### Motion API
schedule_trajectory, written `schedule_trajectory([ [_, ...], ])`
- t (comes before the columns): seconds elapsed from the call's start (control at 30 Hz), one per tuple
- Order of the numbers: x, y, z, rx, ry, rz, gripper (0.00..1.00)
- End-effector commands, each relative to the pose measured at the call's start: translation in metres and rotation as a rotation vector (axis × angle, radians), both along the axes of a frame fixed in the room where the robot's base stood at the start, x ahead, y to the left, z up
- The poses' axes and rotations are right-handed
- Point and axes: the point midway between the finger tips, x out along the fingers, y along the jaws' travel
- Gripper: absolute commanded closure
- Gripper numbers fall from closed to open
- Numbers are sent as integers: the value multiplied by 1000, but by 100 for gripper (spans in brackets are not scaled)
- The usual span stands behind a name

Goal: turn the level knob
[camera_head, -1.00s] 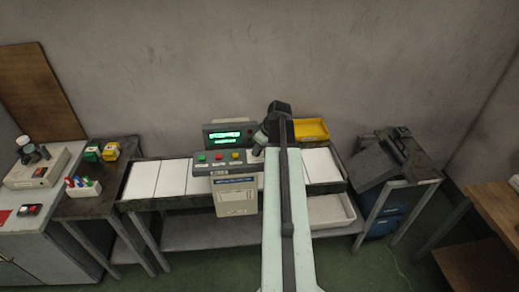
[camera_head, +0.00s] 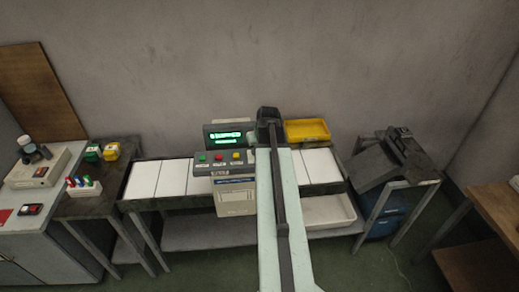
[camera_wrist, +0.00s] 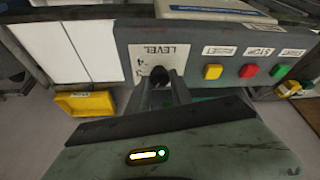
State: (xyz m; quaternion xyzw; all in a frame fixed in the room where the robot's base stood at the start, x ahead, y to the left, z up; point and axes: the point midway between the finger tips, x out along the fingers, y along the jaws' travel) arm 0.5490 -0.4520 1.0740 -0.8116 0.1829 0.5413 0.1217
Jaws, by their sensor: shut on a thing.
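The level knob (camera_wrist: 159,75) is a dark knob beside the upside-down "LEVEL" label (camera_wrist: 172,51) on the grey control panel (camera_wrist: 225,50) in the wrist view. My gripper (camera_wrist: 162,88) is shut on the knob, with a dark finger at each side. Part of the knob is hidden between the fingers. In the head view my arm covers the knob and the right end of the panel. The green-lit display (camera_head: 229,137) stands above the panel; its text is too small to read.
A yellow button (camera_wrist: 212,72), a red button (camera_wrist: 249,70) and a green button (camera_wrist: 280,71) sit beside the knob. A yellow bin (camera_head: 307,130) stands behind the white boards to the right. A white tray (camera_head: 328,212) lies on the lower shelf.

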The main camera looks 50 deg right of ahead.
Motion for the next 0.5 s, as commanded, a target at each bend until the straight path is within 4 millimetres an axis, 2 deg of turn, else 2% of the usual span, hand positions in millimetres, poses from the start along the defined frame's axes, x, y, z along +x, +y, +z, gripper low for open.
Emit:
schedule_trajectory([
  [0.2,0,1,0,-1,2,-106,100],
  [0.5,0,1,-1,0,3,-169,100],
])
